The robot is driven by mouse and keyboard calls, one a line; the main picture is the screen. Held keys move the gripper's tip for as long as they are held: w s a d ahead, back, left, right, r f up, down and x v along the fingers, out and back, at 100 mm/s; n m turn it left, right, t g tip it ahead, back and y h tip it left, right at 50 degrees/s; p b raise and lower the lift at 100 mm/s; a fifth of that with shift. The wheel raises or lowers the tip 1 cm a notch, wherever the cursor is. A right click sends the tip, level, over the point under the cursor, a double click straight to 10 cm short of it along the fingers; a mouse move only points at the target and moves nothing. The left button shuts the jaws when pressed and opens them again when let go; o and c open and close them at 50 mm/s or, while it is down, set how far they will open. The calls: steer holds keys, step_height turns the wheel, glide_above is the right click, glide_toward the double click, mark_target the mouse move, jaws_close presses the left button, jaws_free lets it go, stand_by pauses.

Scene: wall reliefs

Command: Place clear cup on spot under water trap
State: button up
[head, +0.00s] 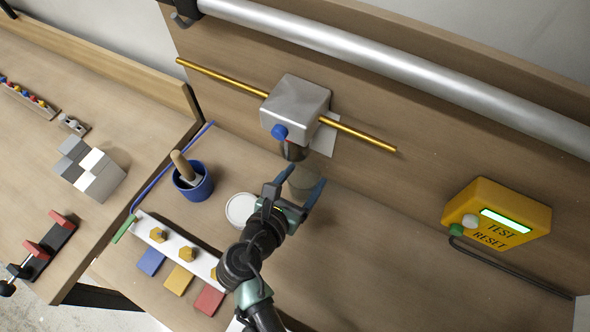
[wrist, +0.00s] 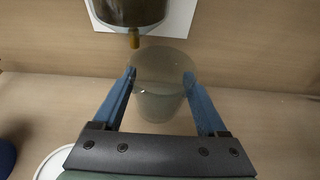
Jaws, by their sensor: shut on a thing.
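The clear cup (wrist: 162,90) is between the two blue fingers of my gripper (wrist: 162,92), which is shut on it. In the head view the cup (head: 303,182) shows faintly between the fingertips of my gripper (head: 300,190). The water trap (head: 296,106) is a grey metal block on the wall with a blue knob and a dark bowl (head: 293,151) below. In the wrist view the bowl (wrist: 130,10) and its small brass outlet (wrist: 134,40) are just beyond the cup's rim. The cup looks upright. I cannot tell whether its base touches the bench. No marked spot is visible.
A white round disc (head: 241,209) lies left of my gripper. A blue pot (head: 194,185) with a wooden-handled tool stands farther left. A white rail with brass fittings (head: 187,254) is at front left. A yellow test box (head: 497,218) is at right. The bench between is clear.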

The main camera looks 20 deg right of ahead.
mark_target(295, 174)
steer(key=w, duration=0.3)
steer(key=shift+w, duration=0.3)
steer(key=shift+f, duration=1.75)
steer(key=o, duration=1.4)
steer(key=shift+f, duration=0.1)
steer(key=v, duration=1.2)
